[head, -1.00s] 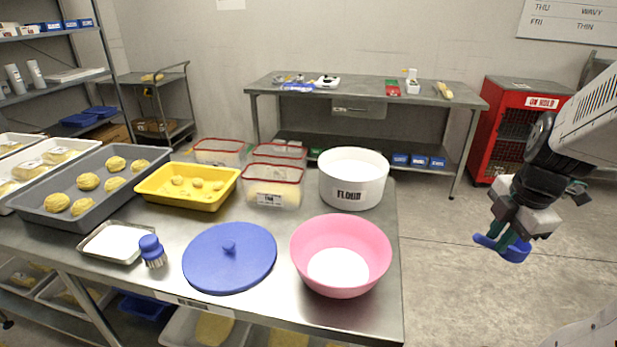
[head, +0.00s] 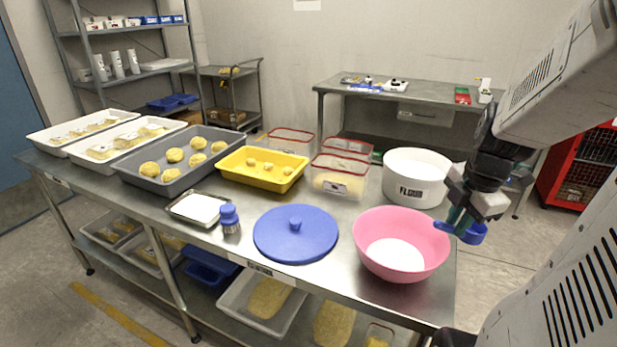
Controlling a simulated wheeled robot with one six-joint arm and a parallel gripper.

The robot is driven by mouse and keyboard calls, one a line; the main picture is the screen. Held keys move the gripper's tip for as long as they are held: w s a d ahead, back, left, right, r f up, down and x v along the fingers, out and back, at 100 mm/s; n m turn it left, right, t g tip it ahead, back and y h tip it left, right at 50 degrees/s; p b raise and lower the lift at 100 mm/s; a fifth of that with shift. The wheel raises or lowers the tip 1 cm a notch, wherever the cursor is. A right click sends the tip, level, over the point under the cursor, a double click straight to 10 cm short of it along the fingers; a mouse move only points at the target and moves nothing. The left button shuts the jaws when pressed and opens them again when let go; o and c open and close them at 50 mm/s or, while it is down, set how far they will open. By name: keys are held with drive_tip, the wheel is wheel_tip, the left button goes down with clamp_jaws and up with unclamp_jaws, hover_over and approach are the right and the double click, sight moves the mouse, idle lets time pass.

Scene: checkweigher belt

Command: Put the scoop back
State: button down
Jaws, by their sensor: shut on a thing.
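My gripper (head: 462,217) is shut on a blue scoop (head: 474,234), which hangs in the air at the right rim of the pink bowl in the head view. I cannot tell whether the scoop touches the rim. The pink bowl (head: 385,228) stands at the front right of the steel table and holds white powder (head: 396,255). A white tub marked FLOUR (head: 408,190) stands behind it, open at the top. A round blue lid (head: 296,240) with a knob lies flat on the table left of the pink bowl.
The steel table (head: 345,287) also bears a blue brush (head: 229,221), a small tray of white powder (head: 190,221), a yellow tray (head: 234,175), red-rimmed boxes (head: 347,177) and a grey dough tray (head: 133,181). A red cabinet (head: 592,160) stands at the right.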

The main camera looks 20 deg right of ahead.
drive_tip(key=w+d+f, duration=0.2)
drive_tip(key=w+d, duration=0.1)
drive_tip(key=w, duration=0.4)
drive_tip(key=w+d+f, duration=0.3)
drive_tip(key=w, duration=0.4)
drive_tip(key=shift+w+d, duration=0.25)
drive_tip(key=shift+d, duration=0.05)
drive_tip(key=shift+f, duration=0.65)
drive_tip(key=c, duration=1.4)
unclamp_jaws()
drive_tip(key=shift+o, duration=0.2)
drive_tip(key=shift+r, duration=0.1)
